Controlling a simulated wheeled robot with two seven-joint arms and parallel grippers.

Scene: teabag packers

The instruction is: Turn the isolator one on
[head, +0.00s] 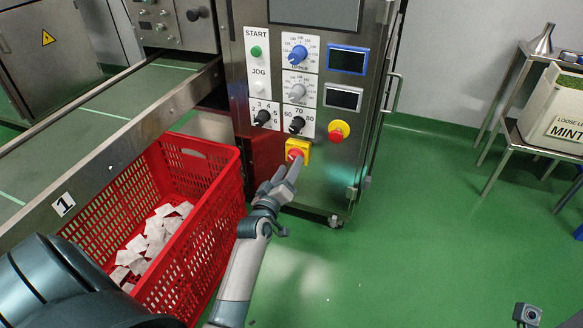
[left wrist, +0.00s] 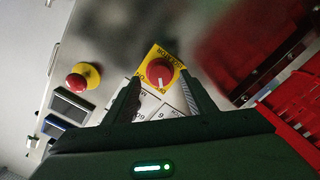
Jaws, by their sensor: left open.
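The isolator is a red rotary knob (head: 296,153) on a yellow plate, low on the front of the steel control cabinet. In the left wrist view the red isolator knob (left wrist: 160,71) shows a pale pointer mark towards the bottom of the picture. Its plate carries lettering, only partly legible. My left gripper (head: 286,170) is open, its fingers pointing up at the isolator from just in front and below. In the left wrist view the two fingers (left wrist: 161,88) stand on either side of the knob, with nothing held. Whether they touch it cannot be told.
A red-and-yellow mushroom button (head: 338,131) sits right of the isolator, with knobs and displays above. A red crate (head: 192,143) of teabags stands left of my forearm, beside a conveyor (head: 110,160). Green floor to the right is clear up to a steel table (head: 512,135).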

